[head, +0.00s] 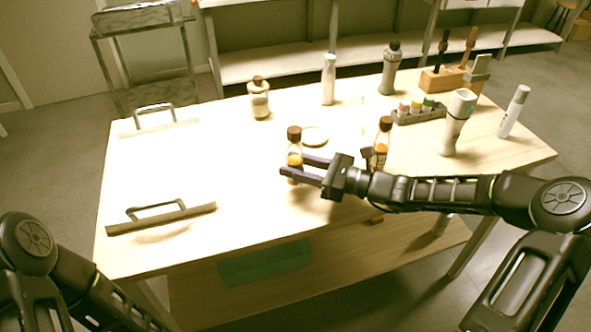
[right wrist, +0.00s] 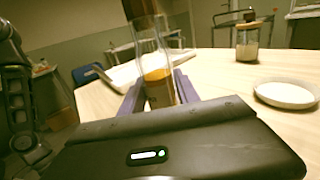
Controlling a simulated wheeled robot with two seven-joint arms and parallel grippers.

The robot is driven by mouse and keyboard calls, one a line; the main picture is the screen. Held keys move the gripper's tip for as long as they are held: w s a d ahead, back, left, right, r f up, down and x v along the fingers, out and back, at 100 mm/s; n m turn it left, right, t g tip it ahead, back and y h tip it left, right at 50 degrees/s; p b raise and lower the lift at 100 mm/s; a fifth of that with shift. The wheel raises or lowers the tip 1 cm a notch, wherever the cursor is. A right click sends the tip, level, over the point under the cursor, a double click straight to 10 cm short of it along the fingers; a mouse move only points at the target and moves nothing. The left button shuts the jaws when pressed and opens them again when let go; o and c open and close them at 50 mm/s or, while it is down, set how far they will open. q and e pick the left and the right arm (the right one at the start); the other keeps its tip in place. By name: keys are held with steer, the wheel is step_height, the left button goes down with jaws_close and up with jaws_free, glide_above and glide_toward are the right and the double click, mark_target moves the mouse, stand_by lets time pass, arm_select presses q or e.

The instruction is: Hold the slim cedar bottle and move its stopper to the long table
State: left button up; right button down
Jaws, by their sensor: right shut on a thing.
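A slim clear bottle (head: 294,158) with amber liquid stands upright on the long table (head: 255,218). Its dark brown stopper (head: 294,133) sits in its neck. My right gripper (head: 291,166) is shut around the bottle's lower body, reaching in from the right. In the right wrist view the bottle (right wrist: 154,62) rises between the fingers, and the stopper (right wrist: 142,8) is cut by the top edge. A similar amber bottle (head: 380,152) with a brown stopper stands to the right, partly behind my right arm. My left arm shows at the lower left, its gripper out of view.
A pale round dish (head: 314,136) lies just right of the held bottle. A stoppered jar (head: 259,100), a white bottle (head: 328,80) and a grey bottle (head: 390,70) stand behind. A vial rack (head: 418,115) is at right.

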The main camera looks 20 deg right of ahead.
mark_target(296, 139)
step_height(296, 139, up, 8)
steer(key=shift+r+p, duration=0.1)
steer(key=shift+p, duration=0.3)
steer(key=c, duration=1.4)
jaws_free()
jaws_close()
